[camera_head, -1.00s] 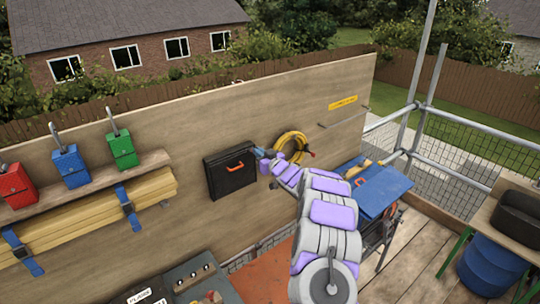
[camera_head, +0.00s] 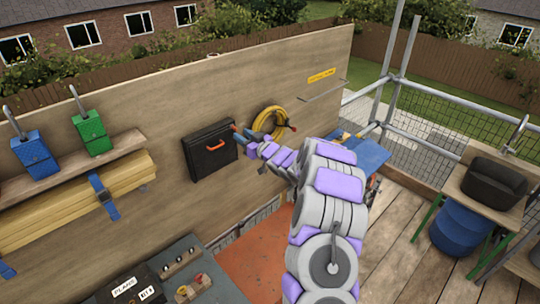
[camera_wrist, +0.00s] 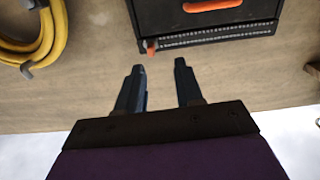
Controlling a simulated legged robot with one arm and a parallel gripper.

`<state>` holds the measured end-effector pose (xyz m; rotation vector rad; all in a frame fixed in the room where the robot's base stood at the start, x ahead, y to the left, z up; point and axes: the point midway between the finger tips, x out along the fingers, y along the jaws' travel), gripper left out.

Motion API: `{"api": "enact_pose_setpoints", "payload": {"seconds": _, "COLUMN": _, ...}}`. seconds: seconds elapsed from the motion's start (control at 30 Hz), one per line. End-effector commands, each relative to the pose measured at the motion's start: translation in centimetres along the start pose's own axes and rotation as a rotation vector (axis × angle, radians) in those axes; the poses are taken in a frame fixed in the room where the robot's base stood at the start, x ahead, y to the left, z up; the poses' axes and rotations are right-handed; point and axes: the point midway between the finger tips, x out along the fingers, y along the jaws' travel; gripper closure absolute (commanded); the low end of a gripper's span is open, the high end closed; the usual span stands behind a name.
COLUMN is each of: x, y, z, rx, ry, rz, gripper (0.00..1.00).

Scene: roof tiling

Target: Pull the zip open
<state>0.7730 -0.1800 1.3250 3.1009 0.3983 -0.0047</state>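A black bag (camera_head: 205,155) with an orange handle (camera_head: 217,146) hangs on the wooden board. In the wrist view the bag (camera_wrist: 205,12) is at the top, with a pale zip line (camera_wrist: 220,35) along its near edge. An orange zip pull (camera_wrist: 151,47) sits at the left end of that zip. My gripper (camera_wrist: 160,70) is open and empty. Its fingertips point toward the bag, just below the zip pull in the wrist view, and do not appear to touch it. In the head view my gripper (camera_head: 238,133) is at the bag's upper right corner; its fingertips are small there.
A yellow hose coil (camera_head: 258,121) hangs right of the bag.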

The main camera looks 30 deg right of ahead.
Motion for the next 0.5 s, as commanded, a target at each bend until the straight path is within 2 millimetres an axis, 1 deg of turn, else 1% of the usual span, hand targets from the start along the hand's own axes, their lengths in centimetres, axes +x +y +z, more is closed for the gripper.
{"api": "enact_pose_setpoints", "payload": {"seconds": 0.5, "x": -3.3, "y": -0.1, "z": 0.1, "rx": 0.001, "ry": -0.002, "rz": 0.003, "gripper": 0.64}}
